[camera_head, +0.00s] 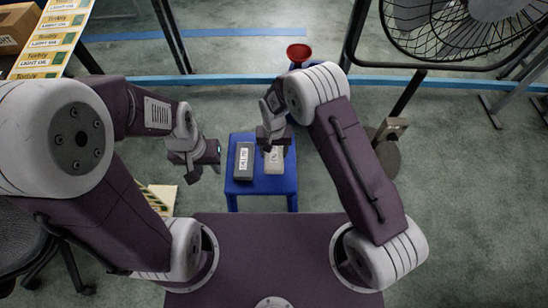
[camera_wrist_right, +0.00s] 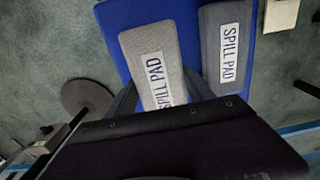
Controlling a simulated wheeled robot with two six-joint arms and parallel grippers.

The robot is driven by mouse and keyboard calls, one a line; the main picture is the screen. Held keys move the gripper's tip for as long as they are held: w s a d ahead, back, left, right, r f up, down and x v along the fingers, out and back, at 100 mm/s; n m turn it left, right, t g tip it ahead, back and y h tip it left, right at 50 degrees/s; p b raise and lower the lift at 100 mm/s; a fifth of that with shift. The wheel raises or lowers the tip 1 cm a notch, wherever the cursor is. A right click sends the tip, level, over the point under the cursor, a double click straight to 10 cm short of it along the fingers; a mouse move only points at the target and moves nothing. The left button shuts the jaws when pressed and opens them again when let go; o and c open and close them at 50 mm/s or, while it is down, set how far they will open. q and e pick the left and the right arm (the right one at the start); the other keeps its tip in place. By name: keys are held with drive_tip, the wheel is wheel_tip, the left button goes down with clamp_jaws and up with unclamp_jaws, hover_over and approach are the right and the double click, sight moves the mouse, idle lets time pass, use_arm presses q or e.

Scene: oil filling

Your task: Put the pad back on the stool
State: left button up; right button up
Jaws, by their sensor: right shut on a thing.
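A light grey spill pad (camera_head: 275,163) is at the right side of the blue stool (camera_head: 262,188). My right gripper (camera_head: 272,145) is shut on this pad from above. In the right wrist view, the fingers sit on either side of the light pad (camera_wrist_right: 150,68), and its lower end is hidden behind the gripper body. Whether the pad touches the stool top cannot be told. A darker grey spill pad (camera_head: 244,158) lies on the left side of the stool; it also shows in the right wrist view (camera_wrist_right: 225,45). My left gripper (camera_head: 212,155) is left of the stool, apart from it.
A red funnel (camera_head: 299,53) stands behind the stool. A large black fan (camera_head: 460,30) is at the top right. The floor right of the stool is mostly clear.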

sight(274, 157)
wheel_tip(274, 157, down, 4)
drive_tip(key=shift+f+b, duration=0.1)
drive_tip(key=shift+b, duration=0.7)
drive_tip(key=shift+c, duration=0.8)
drive_tip(key=o, duration=1.6)
wheel_tip(274, 157, up, 12)
drive_tip(key=p, duration=0.4)
drive_tip(key=shift+d+r, duration=0.1)
drive_tip(key=shift+r, duration=0.1)
